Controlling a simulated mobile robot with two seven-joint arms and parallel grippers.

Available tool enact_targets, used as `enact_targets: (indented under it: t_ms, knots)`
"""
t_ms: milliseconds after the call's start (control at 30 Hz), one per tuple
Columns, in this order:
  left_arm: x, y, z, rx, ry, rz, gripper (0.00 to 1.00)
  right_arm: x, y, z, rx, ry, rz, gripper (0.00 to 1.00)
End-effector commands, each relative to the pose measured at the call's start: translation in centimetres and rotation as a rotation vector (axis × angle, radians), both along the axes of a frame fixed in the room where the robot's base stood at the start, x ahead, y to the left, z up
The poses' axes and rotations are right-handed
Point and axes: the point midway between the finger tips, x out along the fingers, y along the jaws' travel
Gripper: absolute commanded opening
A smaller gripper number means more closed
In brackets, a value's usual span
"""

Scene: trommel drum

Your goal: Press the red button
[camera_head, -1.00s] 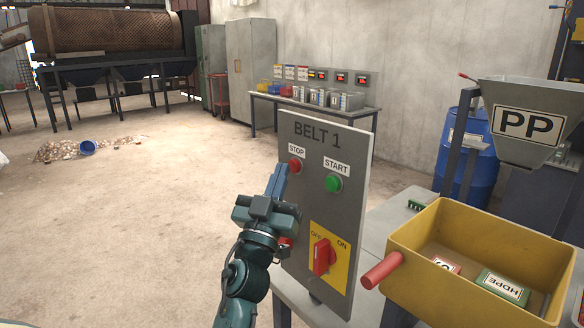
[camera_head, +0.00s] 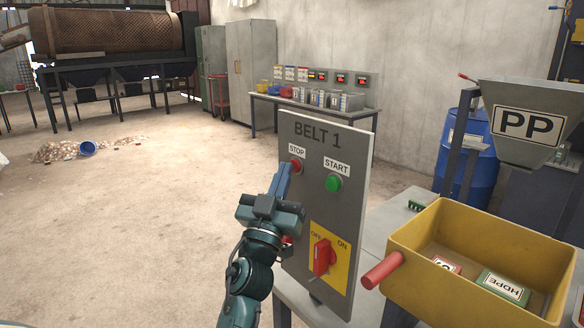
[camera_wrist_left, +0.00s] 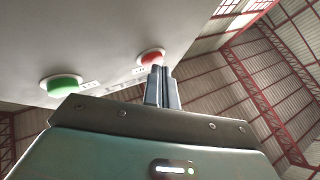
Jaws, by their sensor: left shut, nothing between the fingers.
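The grey BELT 1 panel (camera_head: 350,205) stands upright on the table. The red STOP button (camera_head: 296,166) is at its upper left, with the green START button (camera_head: 334,183) to its right. My left gripper (camera_head: 285,168) is shut and empty, its fingertips at the red button's lower left edge; I cannot tell if they touch. In the left wrist view the fingertips (camera_wrist_left: 159,68) overlap the bottom of the red button (camera_wrist_left: 151,56), and the green button (camera_wrist_left: 62,86) is to the left. My right gripper is not in view.
A red rotary switch (camera_head: 322,256) on a yellow plate is low on the panel. Another red part (camera_head: 287,240) is partly hidden behind my left wrist. A yellow bin (camera_head: 412,255) with a red handle stands to the right.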

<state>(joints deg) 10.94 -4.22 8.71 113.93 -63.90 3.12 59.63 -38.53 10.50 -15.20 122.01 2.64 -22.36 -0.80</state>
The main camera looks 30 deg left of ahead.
Motion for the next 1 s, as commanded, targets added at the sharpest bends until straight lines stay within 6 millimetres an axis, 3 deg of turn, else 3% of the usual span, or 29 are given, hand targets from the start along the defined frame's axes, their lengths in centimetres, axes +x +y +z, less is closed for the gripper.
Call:
enact_targets:
  t_ms: [433,1000]
  knots:
    - [0.1,-0.1,0.1,-0.003,-0.001,0.0,0.0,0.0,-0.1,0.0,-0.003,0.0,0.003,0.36]
    - [-1.5,0.6,0.0,0.0,-0.001,0.001,0.0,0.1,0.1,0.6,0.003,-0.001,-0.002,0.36]
